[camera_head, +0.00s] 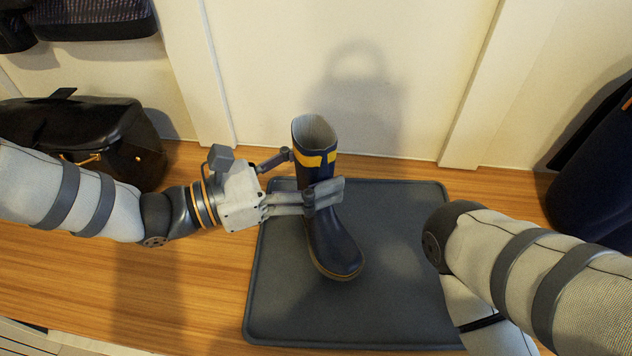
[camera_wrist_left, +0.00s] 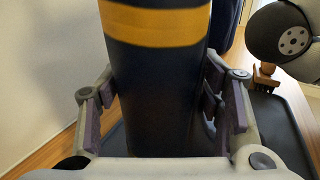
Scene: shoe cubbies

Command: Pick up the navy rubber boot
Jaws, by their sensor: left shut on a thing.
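The navy rubber boot (camera_head: 334,243) stands upright, with a yellow band near its open top and its toe toward me. It is at the left part of a dark grey mat (camera_head: 400,290). My left gripper (camera_head: 318,180) comes in from the left and is shut on the boot's shaft, below the yellow band. In the left wrist view the shaft (camera_wrist_left: 155,95) fills the space between the two fingers. I cannot tell whether the sole touches the mat. My right arm shows at the right, but its fingers are out of the head view.
A black bag (camera_head: 90,135) stands on the wooden surface (camera_head: 60,280) at the left. Dark navy cloth or a bag (camera_head: 600,180) is at the far right. A cream wall (camera_head: 420,60) with vertical posts closes off the back.

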